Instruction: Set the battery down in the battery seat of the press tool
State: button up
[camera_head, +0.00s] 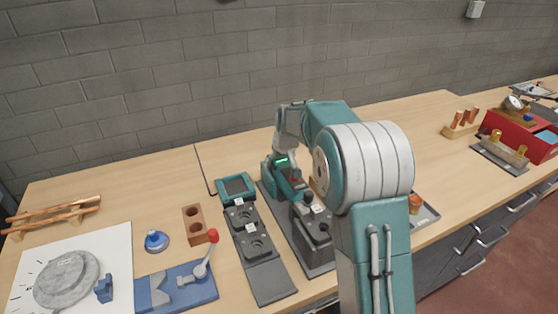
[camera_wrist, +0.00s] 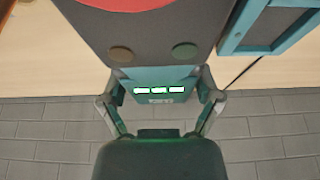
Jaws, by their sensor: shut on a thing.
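The battery (camera_wrist: 158,90) is a teal block with a row of lit green bars, held between both fingers of my gripper (camera_wrist: 160,80) in the wrist view. In the head view its green lights show (camera_head: 281,160) low behind my arm. The press tool (camera_head: 293,188), teal and dark with a red spot, lies directly in front of it. In the wrist view a dark body with a red area and two round spots (camera_wrist: 150,40), seemingly the tool, borders the battery's top edge. The battery seat is hidden, so I cannot tell whether the battery is inside it.
A dark two-bay stand (camera_head: 256,250) and a teal-framed screen (camera_head: 236,188) are just left of the tool. A blue fixture with a red-knobbed lever (camera_head: 180,288) stands farther left. A grey block wall (camera_head: 150,90) is behind.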

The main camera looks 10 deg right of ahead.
jog(key=shift+f, duration=0.1)
jog(key=o, duration=1.1)
